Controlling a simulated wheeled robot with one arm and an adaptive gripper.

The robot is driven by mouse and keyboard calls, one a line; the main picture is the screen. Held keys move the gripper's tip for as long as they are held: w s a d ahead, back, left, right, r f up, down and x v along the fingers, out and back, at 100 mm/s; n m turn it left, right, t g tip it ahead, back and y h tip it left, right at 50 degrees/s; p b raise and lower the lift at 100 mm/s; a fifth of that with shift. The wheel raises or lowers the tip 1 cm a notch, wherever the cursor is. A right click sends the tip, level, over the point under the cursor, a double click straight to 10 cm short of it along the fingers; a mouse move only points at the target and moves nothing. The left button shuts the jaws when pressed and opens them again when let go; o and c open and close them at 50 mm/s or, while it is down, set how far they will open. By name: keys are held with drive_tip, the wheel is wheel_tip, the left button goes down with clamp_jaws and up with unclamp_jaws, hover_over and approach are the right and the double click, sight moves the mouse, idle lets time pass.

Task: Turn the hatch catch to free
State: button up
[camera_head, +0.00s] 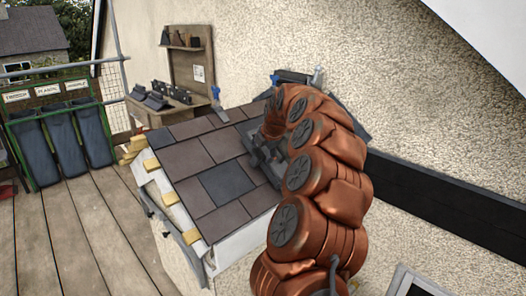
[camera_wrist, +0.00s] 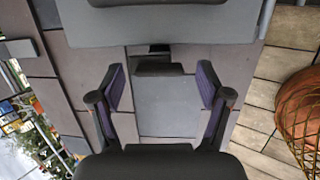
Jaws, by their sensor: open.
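In the wrist view my gripper (camera_wrist: 161,72) is open, with its two pads apart. A small dark block (camera_wrist: 158,69), which looks like the hatch catch, shows between the fingertips, with a gap on both sides. Whether the gripper touches it, and which way the catch is set, I cannot tell. A smooth grey panel (camera_wrist: 160,28), likely part of the hatch, lies just beyond the block. In the head view my gripper (camera_head: 262,154) is over the upper right of the small tiled roof (camera_head: 193,180); my arm hides most of the hatch area.
A dark blue-grey slate (camera_head: 227,182) lies among the brown ones. A blue-handled tool (camera_head: 218,108) lies at the roof's top edge. A shelf board with dark tiles (camera_head: 165,98) stands behind. Bins (camera_head: 62,145) stand at left. The plank floor (camera_head: 75,240) is clear.

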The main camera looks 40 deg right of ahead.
drive_tip(key=shift+r, duration=0.1)
drive_tip(key=v, duration=1.2)
drive_tip(key=shift+w, duration=0.1)
idle(0.5)
